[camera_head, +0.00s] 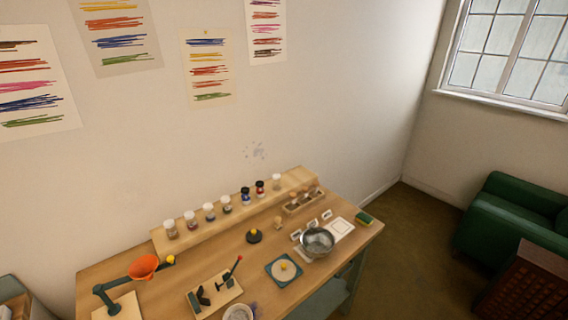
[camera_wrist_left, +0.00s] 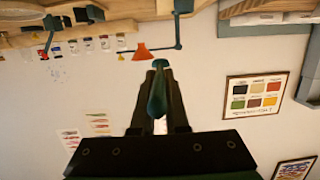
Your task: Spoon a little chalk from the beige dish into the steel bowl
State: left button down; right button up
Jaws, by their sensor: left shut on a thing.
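The steel bowl (camera_head: 317,242) stands empty-looking toward the right of the table in the head view. A pale round dish (camera_head: 238,312) is cut off by the bottom edge; I cannot tell whether it is the beige dish, and no chalk can be made out. My left gripper (camera_wrist_left: 158,80) shows only in the left wrist view, with dark fingers shut on a teal spoon-like tool (camera_wrist_left: 157,97). Its rounded end points up in that picture, toward the upside-down table and lamp, apart from both. My right gripper is in neither view.
An orange lamp (camera_head: 143,267) stands at the table's left. Jars (camera_head: 209,211) line the raised back shelf. A wooden stand (camera_head: 214,296) with a red-tipped tool and a teal square (camera_head: 273,282) with a white disc lie at the front. A sponge (camera_head: 364,219) is at the right edge.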

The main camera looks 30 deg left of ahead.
pick_arm(q)
jog(key=w+d+r+m+t+h, duration=0.4)
jog(key=w+d+m+t+h, duration=0.1)
jog(key=w+d, duration=0.25)
jog(key=w+d+r+m+t+h, duration=0.4)
jog(key=w+d+r+m, duration=0.15)
jog(key=w, duration=0.25)
jog(key=s+r+p, duration=0.1)
jog(key=r+p, duration=0.9)
jog(key=s+r+h+p, duration=0.1)
jog(key=s+r+p, duration=0.1)
jog(key=r+p, duration=0.8)
jog(key=shift+s+d+r+p, duration=0.15)
jog(key=shift+s+r+p, duration=0.2)
jog(key=shift+p, duration=0.4)
